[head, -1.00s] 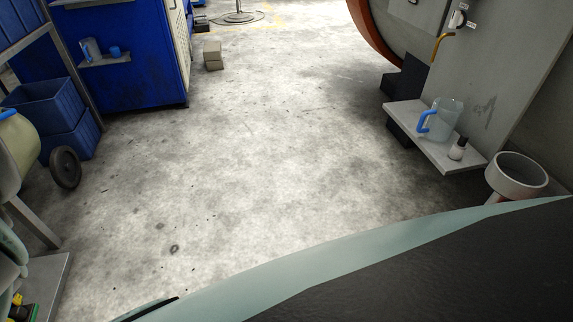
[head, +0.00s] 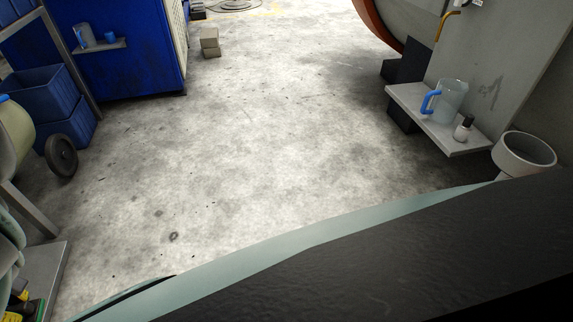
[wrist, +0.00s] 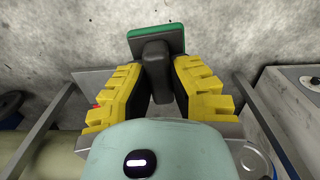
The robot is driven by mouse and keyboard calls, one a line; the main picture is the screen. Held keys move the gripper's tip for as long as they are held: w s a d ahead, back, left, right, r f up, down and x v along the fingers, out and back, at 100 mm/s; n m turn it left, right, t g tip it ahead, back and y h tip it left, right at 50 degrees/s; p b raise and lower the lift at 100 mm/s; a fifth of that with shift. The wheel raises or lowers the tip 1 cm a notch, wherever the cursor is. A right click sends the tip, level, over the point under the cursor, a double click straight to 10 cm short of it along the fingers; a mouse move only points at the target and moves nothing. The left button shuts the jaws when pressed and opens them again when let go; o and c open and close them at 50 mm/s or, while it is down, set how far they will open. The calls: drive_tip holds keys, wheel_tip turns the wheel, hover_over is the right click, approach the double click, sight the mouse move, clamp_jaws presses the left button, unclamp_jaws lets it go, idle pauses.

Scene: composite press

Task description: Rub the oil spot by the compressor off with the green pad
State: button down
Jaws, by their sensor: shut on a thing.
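The green pad (wrist: 157,38) has a dark grey backing and handle (wrist: 155,72). My gripper (wrist: 158,85), with yellow ribbed fingers, is shut on that handle, and the pad sits beyond the fingertips. In the head view, a bit of yellow and green shows at the bottom left corner, where the gripper (head: 18,292) is partly cut off. The compressor is likely the pale green tank (head: 15,135) at the left edge, with a black wheel (head: 61,156) beside it. I cannot pick out the oil spot for certain. Whether the pad touches any surface is unclear.
A grey bench top (head: 48,275) stands at the lower left. Blue crates (head: 62,120) and a blue cabinet (head: 130,55) are behind. At right, a shelf (head: 450,138) holds a jug (head: 447,100) and a small bottle (head: 463,130). The middle floor is clear.

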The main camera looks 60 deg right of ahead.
sight(27, 315)
drive_tip(key=shift+s+d+f+b, duration=0.1)
drive_tip(key=shift+d+f+b, duration=0.1)
drive_tip(key=shift+f+b, duration=0.5)
drive_tip(key=shift+a+f, duration=0.15)
drive_tip(key=shift+f, duration=0.45)
drive_tip(key=shift+f+b, duration=0.5)
